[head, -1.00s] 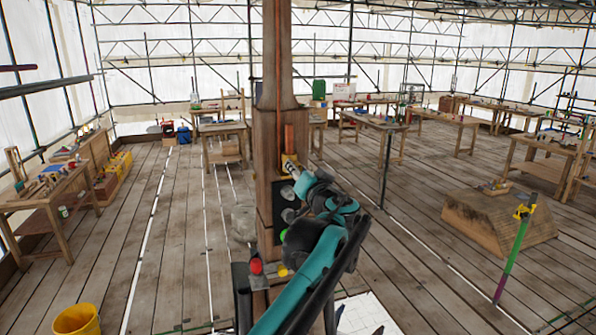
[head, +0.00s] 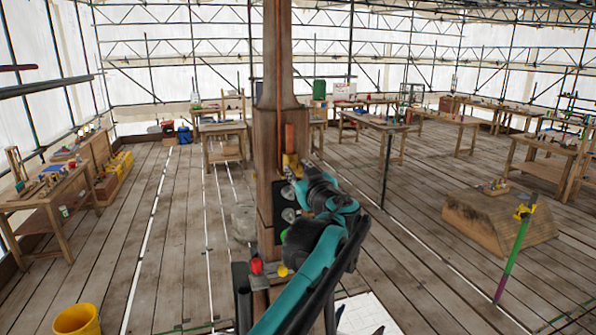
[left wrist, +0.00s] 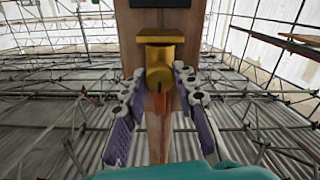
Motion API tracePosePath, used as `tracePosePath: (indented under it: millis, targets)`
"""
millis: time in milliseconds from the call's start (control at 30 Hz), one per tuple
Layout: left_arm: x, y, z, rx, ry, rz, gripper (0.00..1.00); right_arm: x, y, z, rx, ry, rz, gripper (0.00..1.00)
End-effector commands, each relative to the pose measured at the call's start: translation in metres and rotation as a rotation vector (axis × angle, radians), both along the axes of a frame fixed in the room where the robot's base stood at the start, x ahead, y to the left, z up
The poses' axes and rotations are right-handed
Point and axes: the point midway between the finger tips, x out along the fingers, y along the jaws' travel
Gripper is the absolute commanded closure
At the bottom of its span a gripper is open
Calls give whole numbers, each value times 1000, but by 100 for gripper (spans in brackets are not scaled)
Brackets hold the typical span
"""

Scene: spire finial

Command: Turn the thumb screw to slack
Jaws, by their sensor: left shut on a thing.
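The brass thumb screw (left wrist: 159,79) shows in the left wrist view as a round knob with a dark slot, under a yellow brass block (left wrist: 160,38) on the wooden post. My left gripper (left wrist: 159,76) has one fingertip on each side of the knob and is shut on it. In the head view the brass fitting (head: 290,161) is small and partly hidden by my left gripper (head: 298,172), which reaches the post from the right. How far the screw has turned cannot be told. My right gripper is not in view.
The wooden post (head: 266,150) stands upright in front of me, with an orange-brown strip (head: 289,137) above the fitting and a dark plate with round discs (head: 288,215) below. A yellow bucket (head: 76,320) stands at lower left. Workbenches line the sides; the floor between is mostly clear.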

Motion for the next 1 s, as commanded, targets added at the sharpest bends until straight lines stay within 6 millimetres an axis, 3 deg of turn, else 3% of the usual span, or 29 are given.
tracePosePath:
  millis: [667, 700, 733, 1000]
  targets:
    - [0, 0, -2, -59, -16, 0, 100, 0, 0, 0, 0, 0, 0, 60]
    - [0, 0, -2, -59, -16, 0, 62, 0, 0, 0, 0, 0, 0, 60]
    - [0, 0, -2, -59, -16, 0, 54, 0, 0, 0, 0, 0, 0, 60]
    - [0, 0, -1, -55, -17, 0, 51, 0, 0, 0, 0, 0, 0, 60]
